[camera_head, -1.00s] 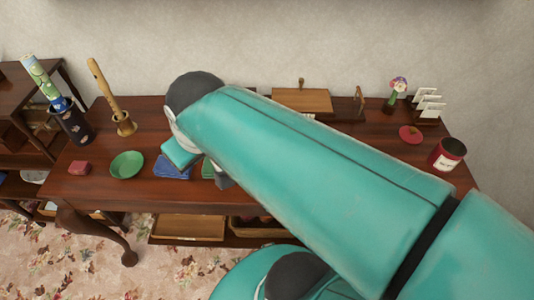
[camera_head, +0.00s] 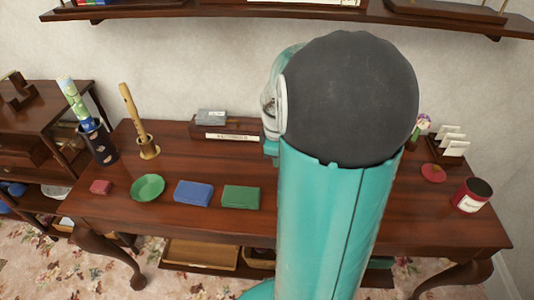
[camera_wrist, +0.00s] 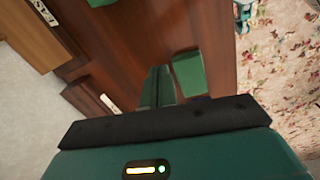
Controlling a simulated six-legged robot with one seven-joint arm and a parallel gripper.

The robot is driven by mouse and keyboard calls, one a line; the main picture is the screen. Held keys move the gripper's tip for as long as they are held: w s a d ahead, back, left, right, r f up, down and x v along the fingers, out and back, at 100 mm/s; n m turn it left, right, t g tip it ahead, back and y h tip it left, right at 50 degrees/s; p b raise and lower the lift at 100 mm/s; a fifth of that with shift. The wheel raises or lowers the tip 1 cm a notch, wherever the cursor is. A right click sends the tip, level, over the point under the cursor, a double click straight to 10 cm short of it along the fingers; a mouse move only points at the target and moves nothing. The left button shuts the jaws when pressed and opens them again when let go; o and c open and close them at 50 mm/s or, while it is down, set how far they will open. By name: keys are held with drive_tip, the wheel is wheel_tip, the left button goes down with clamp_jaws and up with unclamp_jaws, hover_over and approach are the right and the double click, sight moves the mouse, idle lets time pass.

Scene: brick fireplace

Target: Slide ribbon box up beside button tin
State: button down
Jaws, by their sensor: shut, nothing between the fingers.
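No label readable here names the ribbon box or the button tin. A flat green box (camera_head: 241,197) lies near the table's front edge, just right of a flat blue box (camera_head: 193,193), with a small gap between them. A red cylindrical tin (camera_head: 464,199) with a white label stands at the right end. In the wrist view my gripper (camera_wrist: 158,72) is shut and empty, and a green box (camera_wrist: 189,74) lies beside its fingertips; I cannot tell if they touch. In the head view my arm hides the gripper.
A wooden holder with a white label (camera_head: 232,136) stands at the back. A red disc (camera_head: 433,173) and a card rack (camera_head: 447,155) are at right. A shelf (camera_head: 290,14) runs above.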

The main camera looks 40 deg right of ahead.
sight(393, 203)
drive_tip(key=shift+n+y, duration=0.4)
drive_tip(key=shift+n, duration=0.2)
drive_tip(key=d+f, duration=0.1)
drive_tip(key=f, duration=0.4)
drive_tip(key=s+d+f, duration=0.1)
drive_tip(key=d+f, duration=0.1)
drive_tip(key=f, duration=0.3)
drive_tip(key=s+d+f, duration=0.1)
drive_tip(key=d+f, duration=0.1)
drive_tip(key=f, duration=0.3)
drive_tip(key=shift+s+d, duration=0.1)
drive_tip(key=shift+d, duration=0.05)
drive_tip(key=shift+s+d+r, duration=0.1)
drive_tip(key=shift+s+d, duration=0.8)
drive_tip(key=shift+s, duration=0.15)
drive_tip(key=shift+s+d, duration=0.35)
drive_tip(key=shift+s, duration=0.15)
drive_tip(key=s+d, duration=0.6)
drive_tip(key=s, duration=0.2)
drive_tip(key=s+d, duration=0.6)
drive_tip(key=s, duration=0.2)
drive_tip(key=s+d, duration=0.6)
drive_tip(key=s, duration=0.2)
drive_tip(key=shift+s+d, duration=0.1)
drive_tip(key=shift+d, duration=0.2)
